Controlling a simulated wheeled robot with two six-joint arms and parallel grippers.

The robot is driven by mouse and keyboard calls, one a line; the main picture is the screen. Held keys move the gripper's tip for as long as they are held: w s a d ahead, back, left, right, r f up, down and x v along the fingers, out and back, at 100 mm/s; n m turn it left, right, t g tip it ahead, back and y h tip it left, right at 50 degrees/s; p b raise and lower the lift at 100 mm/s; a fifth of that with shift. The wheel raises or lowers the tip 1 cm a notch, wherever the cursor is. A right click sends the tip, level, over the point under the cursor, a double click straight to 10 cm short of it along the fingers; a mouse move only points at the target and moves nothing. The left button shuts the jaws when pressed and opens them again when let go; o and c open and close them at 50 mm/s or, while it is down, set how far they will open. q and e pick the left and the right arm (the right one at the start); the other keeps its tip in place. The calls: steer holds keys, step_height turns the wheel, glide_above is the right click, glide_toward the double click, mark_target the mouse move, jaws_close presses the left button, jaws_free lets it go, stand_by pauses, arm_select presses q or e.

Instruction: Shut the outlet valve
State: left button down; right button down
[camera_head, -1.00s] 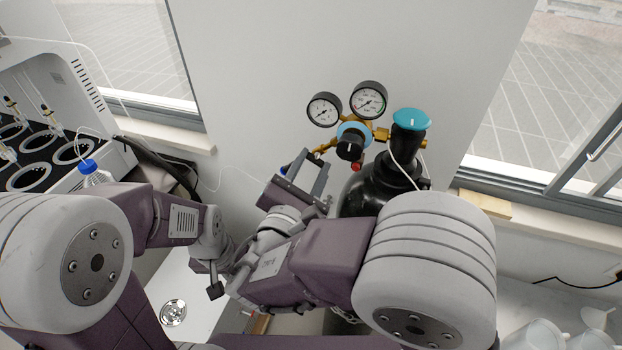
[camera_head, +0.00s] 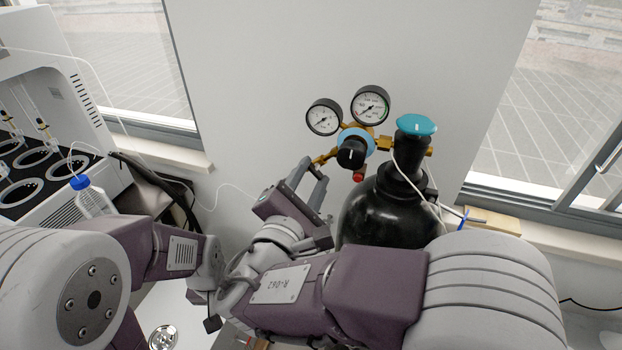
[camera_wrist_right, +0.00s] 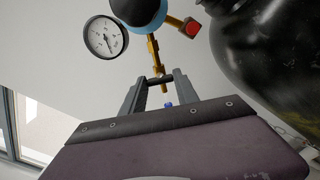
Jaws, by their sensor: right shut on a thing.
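The outlet valve (camera_wrist_right: 160,79) is a small black handle on the brass outlet stem below the regulator. It shows between my right gripper's fingertips (camera_wrist_right: 158,83) in the right wrist view, and the fingers are shut on it. In the head view my right gripper (camera_head: 313,168) reaches up to the brass outlet (camera_head: 325,157), left of the black regulator knob (camera_head: 351,153); the handle itself is mostly hidden there. The regulator's blue body (camera_head: 357,134) carries two round gauges (camera_head: 323,117). My left arm shows at the left, but its gripper fingers do not show.
A black gas cylinder (camera_head: 385,215) with a teal top knob (camera_head: 416,124) stands right of the gripper. A red cap (camera_head: 359,176) sits close by. A white distiller (camera_head: 60,80) and a blue-capped bottle (camera_head: 93,200) are at left. Thin tubing runs along the wall.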

steer(key=c, duration=1.1)
jaws_free()
steer(key=shift+o, duration=0.9)
steer(key=shift+w+f, duration=0.15)
steer(key=shift+w, duration=0.3)
arm_select(q)
steer(key=shift+w+f+b, duration=0.2)
steer(key=shift+f+b, duration=0.4)
arm_select(e)
steer(key=v, duration=0.9)
steer(key=shift+s, duration=0.1)
